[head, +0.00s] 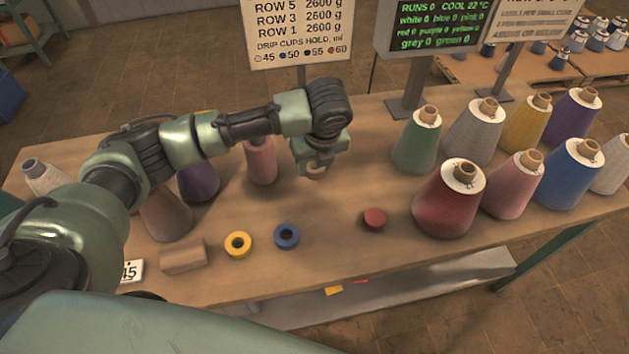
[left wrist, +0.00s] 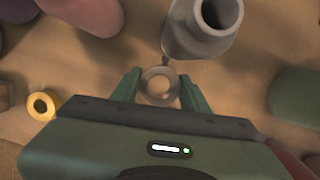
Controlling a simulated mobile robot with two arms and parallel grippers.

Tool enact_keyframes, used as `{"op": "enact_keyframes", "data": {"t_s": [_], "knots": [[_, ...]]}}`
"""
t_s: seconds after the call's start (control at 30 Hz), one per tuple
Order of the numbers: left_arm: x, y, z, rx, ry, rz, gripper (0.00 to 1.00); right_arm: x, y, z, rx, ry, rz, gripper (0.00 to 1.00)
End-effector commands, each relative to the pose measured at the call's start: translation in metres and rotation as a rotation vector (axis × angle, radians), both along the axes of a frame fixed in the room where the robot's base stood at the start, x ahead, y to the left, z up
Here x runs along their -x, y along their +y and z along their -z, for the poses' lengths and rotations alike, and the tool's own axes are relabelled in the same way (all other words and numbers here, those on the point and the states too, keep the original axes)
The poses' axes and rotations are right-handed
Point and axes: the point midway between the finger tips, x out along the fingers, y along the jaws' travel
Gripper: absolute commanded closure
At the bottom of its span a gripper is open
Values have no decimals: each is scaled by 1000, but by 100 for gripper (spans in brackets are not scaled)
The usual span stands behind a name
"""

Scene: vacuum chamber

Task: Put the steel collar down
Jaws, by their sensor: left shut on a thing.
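The steel collar (left wrist: 158,71) is a pale grey ring. My left gripper (left wrist: 158,92) is shut on it, with one green finger on each side. The collar seems to be above the wood; I cannot tell how high. A grey tapered thing with an open top (left wrist: 180,45) stands just beyond the collar in the left wrist view; my arm appears to hide it in the head view. My right gripper is not in view.
The wooden table (head: 330,275) holds a yellow ring (head: 238,254), a blue ring (head: 286,246), a red disc (head: 374,219) and a brown block (head: 182,256). A pink cone (head: 261,163) stands left of the gripper, a green cone (head: 415,145) right. Bare wood lies between gripper and red disc.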

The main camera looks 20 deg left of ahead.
Motion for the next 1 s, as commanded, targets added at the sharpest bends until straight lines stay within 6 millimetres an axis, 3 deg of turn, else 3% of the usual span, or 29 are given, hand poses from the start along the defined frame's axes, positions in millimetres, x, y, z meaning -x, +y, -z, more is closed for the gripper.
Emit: {"op": "enact_keyframes", "data": {"t_s": [0.1,0.37,0.6,1.0], "knots": [[0,0,21,0,0,0,100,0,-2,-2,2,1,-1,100],[0,0,41,0,0,-1,100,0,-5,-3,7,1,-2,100],[0,0,73,0,-1,-1,100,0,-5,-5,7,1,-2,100],[0,-1,78,0,-1,0,100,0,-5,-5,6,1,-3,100]]}}
